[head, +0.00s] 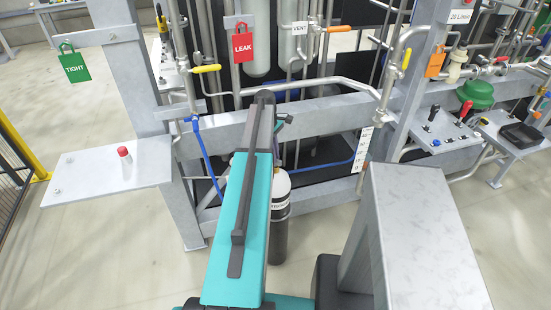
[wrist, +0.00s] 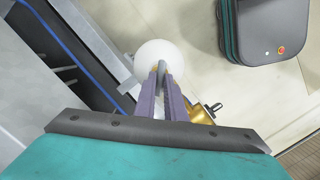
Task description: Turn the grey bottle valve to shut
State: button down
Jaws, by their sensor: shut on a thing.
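The gas bottle (head: 276,208) stands upright on the floor by the frame, with a dark body and a white shoulder, partly hidden behind my arm. In the wrist view its round white top (wrist: 148,52) is seen from above. My gripper (wrist: 162,73) is over the bottle top, its two purple fingers shut on the grey bottle valve (wrist: 162,68). Only a narrow grey part of the valve shows between the fingertips. A brass fitting (wrist: 203,113) with a dark knob sits to the right of the fingers. The valve's turn position cannot be told.
A grey frame beam (head: 320,112) crosses behind the bottle. A blue hose (head: 203,150) hangs to its left. A grey shelf (head: 80,183) with a red-capped item (head: 125,161) stands at left. Floor (head: 110,255) at lower left is clear.

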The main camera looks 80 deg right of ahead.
dwell(0.3)
jog(key=m+p, duration=0.1)
jog(key=m, duration=0.2)
jog(key=shift+m+y, duration=0.3)
jog(key=shift+m, duration=0.5)
jog(key=m+p, duration=0.1)
jog(key=m, duration=0.3)
jog(key=shift+s+d+t, duration=0.1)
jog(key=shift+t, duration=0.3)
jog(key=c, duration=1.7)
grip_release()
jog(key=shift+r, duration=0.15)
